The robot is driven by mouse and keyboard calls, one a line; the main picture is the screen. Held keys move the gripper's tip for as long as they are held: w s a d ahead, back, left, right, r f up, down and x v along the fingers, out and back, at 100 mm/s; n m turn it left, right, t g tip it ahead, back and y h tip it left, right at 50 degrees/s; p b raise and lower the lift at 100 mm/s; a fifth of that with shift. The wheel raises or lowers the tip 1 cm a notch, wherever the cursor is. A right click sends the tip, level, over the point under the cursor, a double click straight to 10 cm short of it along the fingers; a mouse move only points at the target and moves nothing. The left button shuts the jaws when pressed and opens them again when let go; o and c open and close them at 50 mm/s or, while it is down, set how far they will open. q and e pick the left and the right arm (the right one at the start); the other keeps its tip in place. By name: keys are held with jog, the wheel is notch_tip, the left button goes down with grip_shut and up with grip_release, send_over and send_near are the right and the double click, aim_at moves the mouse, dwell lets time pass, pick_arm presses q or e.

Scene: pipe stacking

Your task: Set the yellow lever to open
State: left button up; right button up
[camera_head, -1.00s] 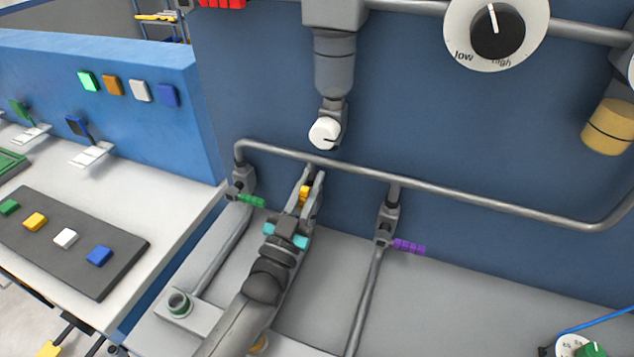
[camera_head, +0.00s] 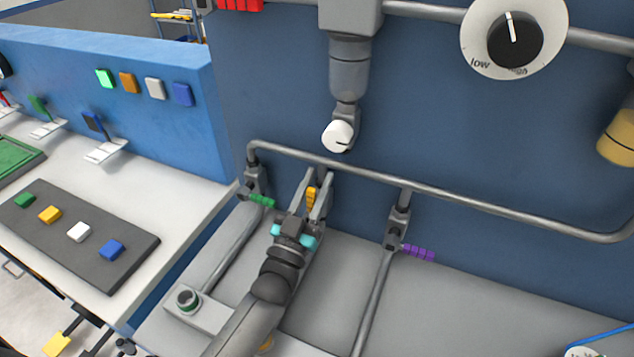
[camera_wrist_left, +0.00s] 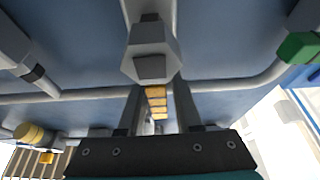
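The yellow lever (camera_head: 311,197) stands roughly upright in the head view, on the middle branch below the horizontal grey pipe. My left gripper (camera_head: 316,182) comes up from below with one finger on each side of it. In the left wrist view the yellow lever (camera_wrist_left: 156,101) lies between the two fingers (camera_wrist_left: 157,100), with a visible gap on each side. The fingers are open around the lever and do not appear to press on it. The lever's valve body is largely hidden by my gripper in the head view. My right gripper is not in view.
A green lever (camera_head: 261,200) is close on the left, and a purple lever (camera_head: 418,252) is on the right branch. The horizontal pipe (camera_head: 480,206) runs just behind my fingertips. A white knob (camera_head: 338,136) hangs above. Grey counter is free at the right.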

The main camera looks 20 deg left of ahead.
pick_arm(q)
jog(key=shift+o, duration=0.9)
jog(key=shift+d+m, duration=0.1)
jog(key=shift+m, duration=0.2)
